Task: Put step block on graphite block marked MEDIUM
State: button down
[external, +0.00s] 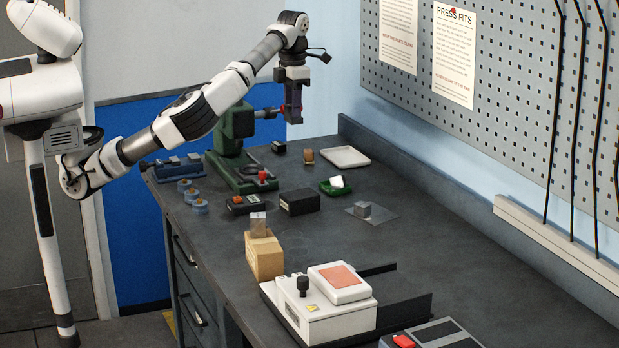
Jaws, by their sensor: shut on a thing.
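My gripper (293,119) hangs high over the far part of the bench, pointing down, in front of the green press. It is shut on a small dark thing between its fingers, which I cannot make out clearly. A black block (299,202) lies mid-bench and may be a graphite block. A smaller dark block (279,148) stands farther back. Any marking such as MEDIUM is too small to read. A small grey block (363,209) sits on a thin grey sheet at the right; I cannot tell whether it is the step block.
The green press (234,130) stands close to my gripper. A white tray (345,157), a green dish (336,187), a tan block (264,256) and a white device (318,316) are on the bench. The bench's right middle is mostly clear. A pegboard (520,90) hangs behind.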

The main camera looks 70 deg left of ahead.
jog(key=shift+w+a+r, duration=0.1)
jog(key=shift+w+r, duration=0.15)
jog(key=shift+w, duration=0.5)
jog(key=p, duration=0.2)
send_near(299, 193)
notch_tip(299, 193, down, 5)
jog(key=shift+a+f, duration=0.15)
jog(key=shift+a, duration=0.05)
jog(key=c, duration=1)
grip_release()
notch_tip(299, 193, up, 12)
jog(key=shift+r+b, duration=0.15)
jog(key=shift+b, duration=0.6)
jog(key=shift+a, duration=0.1)
